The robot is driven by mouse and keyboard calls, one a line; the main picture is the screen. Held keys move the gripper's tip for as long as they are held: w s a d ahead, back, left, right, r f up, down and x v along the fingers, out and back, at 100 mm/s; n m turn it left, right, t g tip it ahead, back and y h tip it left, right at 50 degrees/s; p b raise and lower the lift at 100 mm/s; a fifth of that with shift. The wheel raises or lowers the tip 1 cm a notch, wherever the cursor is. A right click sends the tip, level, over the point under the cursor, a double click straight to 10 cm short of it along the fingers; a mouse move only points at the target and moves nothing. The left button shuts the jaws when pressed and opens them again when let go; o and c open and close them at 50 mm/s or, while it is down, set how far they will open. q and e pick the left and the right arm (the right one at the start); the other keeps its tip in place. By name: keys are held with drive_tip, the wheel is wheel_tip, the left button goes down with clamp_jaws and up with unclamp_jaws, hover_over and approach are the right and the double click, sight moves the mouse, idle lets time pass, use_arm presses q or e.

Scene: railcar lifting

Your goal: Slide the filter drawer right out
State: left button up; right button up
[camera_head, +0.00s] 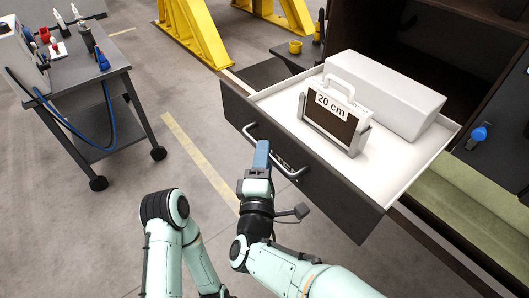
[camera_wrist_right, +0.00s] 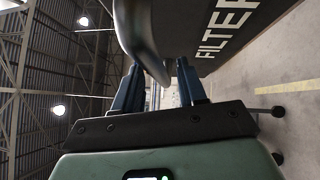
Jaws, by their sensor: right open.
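The filter drawer (camera_head: 345,182) is pulled out of its dark cabinet, with a dark front and a white inside. Its grey bar handle (camera_head: 276,152) is on the front; the bar also shows large in the right wrist view (camera_wrist_right: 140,38). My right gripper (camera_head: 261,155) is at the handle, its blue fingers open. In the right wrist view the fingers (camera_wrist_right: 158,85) stand on either side of the bar's lower end; contact cannot be told. White "FILTER" lettering shows on the front (camera_wrist_right: 222,35). My left arm is folded at lower left, and its gripper is not seen.
In the drawer are a "20 cm" handled block (camera_head: 337,104) in a holder and a long white box (camera_head: 385,95). A wheeled cart (camera_head: 85,105) stands at left and yellow stands (camera_head: 192,32) behind. The floor between cart and drawer is clear.

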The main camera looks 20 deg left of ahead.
use_arm(q)
drive_tip(key=shift+s+f+b, duration=0.5)
drive_tip(key=shift+f+b, duration=0.15)
drive_tip(key=shift+f, duration=0.2)
use_arm(e)
drive_tip(key=v, duration=1.2)
